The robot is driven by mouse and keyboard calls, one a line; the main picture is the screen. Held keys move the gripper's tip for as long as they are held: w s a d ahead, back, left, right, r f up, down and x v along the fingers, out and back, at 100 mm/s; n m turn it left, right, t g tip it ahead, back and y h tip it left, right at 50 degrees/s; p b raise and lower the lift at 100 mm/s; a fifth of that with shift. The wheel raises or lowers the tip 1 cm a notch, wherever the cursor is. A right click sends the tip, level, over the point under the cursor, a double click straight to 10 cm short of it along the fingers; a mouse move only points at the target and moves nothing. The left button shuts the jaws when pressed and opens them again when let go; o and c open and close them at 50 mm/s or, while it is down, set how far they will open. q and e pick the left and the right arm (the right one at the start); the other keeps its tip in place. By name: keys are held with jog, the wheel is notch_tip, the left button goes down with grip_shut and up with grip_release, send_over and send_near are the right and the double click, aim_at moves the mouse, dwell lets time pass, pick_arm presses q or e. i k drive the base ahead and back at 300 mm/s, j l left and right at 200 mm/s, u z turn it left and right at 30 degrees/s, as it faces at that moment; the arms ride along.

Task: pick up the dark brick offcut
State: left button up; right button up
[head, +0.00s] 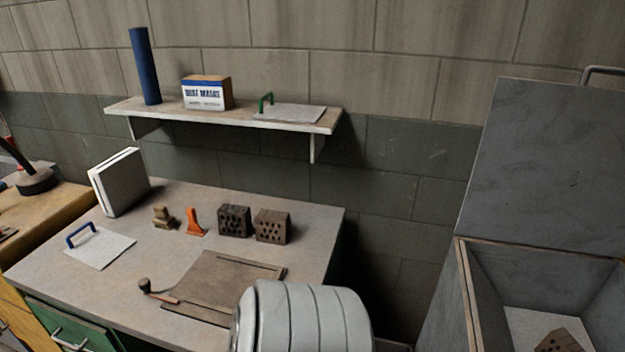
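Two perforated bricks stand side by side toward the back right of the workbench. The left one is a dark brown holed brick (234,221), and the right one is a slightly lighter brown holed brick (272,226). Another brown brick piece with holes (560,342) lies in the open grey chest (462,290) at the right. It is cut off by the bottom edge of the view. I cannot tell for sure which of these is the dark brick offcut. Neither of my grippers shows in the head view.
The workbench (190,255) also holds an orange piece (195,222), a small brown block (162,217), a white case (118,182), a blue-handled plate (100,250) and a brown board (225,282). A shelf (180,112) hangs above. The chest lid (550,165) stands open.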

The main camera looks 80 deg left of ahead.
aim_at(233, 221)
jog(key=u, duration=3.2)
